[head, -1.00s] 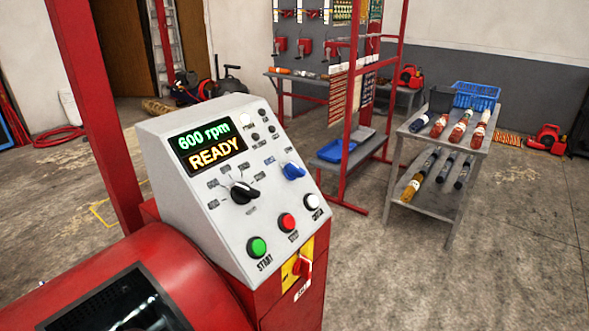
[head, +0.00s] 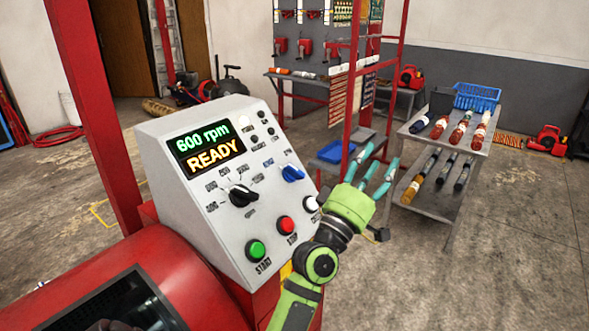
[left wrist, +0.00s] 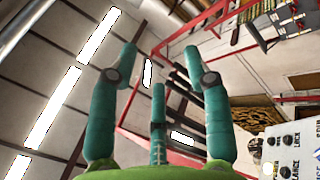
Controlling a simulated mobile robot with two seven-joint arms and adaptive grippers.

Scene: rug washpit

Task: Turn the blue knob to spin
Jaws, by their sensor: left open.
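The blue knob (head: 293,174) sits on the upper right of the sloped grey control panel (head: 180,150) in the head view. The labels around it are too small to read. My left gripper (head: 378,160) is open and empty, to the right of the panel and apart from the knob, its teal fingers pointing up. In the left wrist view my open gripper (left wrist: 151,50) has nothing between its fingers. Part of the panel (left wrist: 285,145) shows there at lower right; the blue knob is out of that view. My right gripper is not in view.
The display (head: 205,148) reads 600 rpm READY. A black knob (head: 243,195), green button (head: 256,250) and red button (head: 286,225) are nearby. A grey cart (head: 470,160) with bottles stands at right.

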